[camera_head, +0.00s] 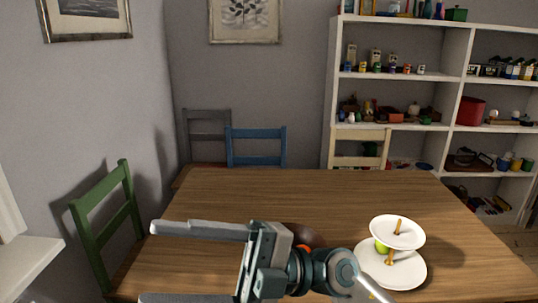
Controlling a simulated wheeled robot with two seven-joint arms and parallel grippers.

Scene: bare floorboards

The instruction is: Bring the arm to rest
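My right gripper (148,263) reaches in from the lower right over the near part of the wooden table (300,190). Its two long grey fingers point left and are spread wide apart, with nothing seen between them. The lower finger is partly cut off by the bottom edge of the picture. My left gripper is not in view.
A white two-tier stand (391,272) with a green fruit (381,247) stands to the right of my wrist. A dark bowl (307,235) is mostly hidden behind the gripper. Green (108,215), blue (256,145) and cream (360,148) chairs surround the table. Shelves (440,80) stand behind.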

